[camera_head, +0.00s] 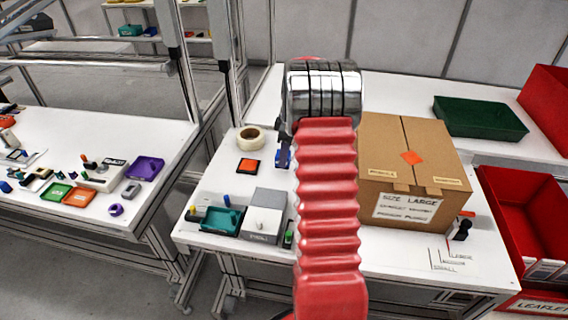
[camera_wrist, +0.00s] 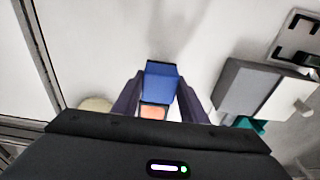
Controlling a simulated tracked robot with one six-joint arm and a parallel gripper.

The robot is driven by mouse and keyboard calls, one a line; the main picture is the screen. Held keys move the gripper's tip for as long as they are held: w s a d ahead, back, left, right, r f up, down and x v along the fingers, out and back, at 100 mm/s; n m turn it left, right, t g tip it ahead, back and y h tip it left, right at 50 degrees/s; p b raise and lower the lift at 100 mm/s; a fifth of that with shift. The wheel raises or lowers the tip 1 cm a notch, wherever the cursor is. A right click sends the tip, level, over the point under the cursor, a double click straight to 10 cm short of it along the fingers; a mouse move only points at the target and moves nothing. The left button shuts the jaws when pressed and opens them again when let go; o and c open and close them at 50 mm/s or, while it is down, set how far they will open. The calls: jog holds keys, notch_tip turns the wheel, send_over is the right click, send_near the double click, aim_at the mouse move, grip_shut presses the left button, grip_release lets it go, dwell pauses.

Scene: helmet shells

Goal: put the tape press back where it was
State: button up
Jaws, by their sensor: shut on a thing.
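My gripper (camera_wrist: 160,95) is shut on a blue block, which I take to be the tape press (camera_wrist: 161,80); it sits between the two dark fingers in the wrist view. In the head view my red arm hides most of the gripper, and only a little blue (camera_head: 283,156) shows left of the arm. A black-edged orange square (camera_head: 248,166) lies on the white table, left of the gripper. It also shows in the wrist view (camera_wrist: 153,112), low between the fingers and partly covered by the blue block. I cannot tell the block's height above the table.
A tape roll (camera_head: 249,139) lies behind the orange square. A grey-white box (camera_head: 264,217) and teal tray (camera_head: 219,220) stand at the table's front left. A large cardboard carton (camera_head: 415,150) stands right of my arm. Red bins (camera_head: 528,215) are farther right.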

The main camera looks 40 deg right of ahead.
jog(key=shift+f, duration=1.85)
jog(key=shift+f, duration=0.1)
jog(key=o, duration=0.9)
jog(key=r, duration=0.8)
jog(key=s+d+r, duration=0.1)
jog(key=r, duration=0.3)
jog(key=shift+s, duration=0.1)
jog(key=shift+r, duration=0.1)
jog(key=shift+a, duration=0.1)
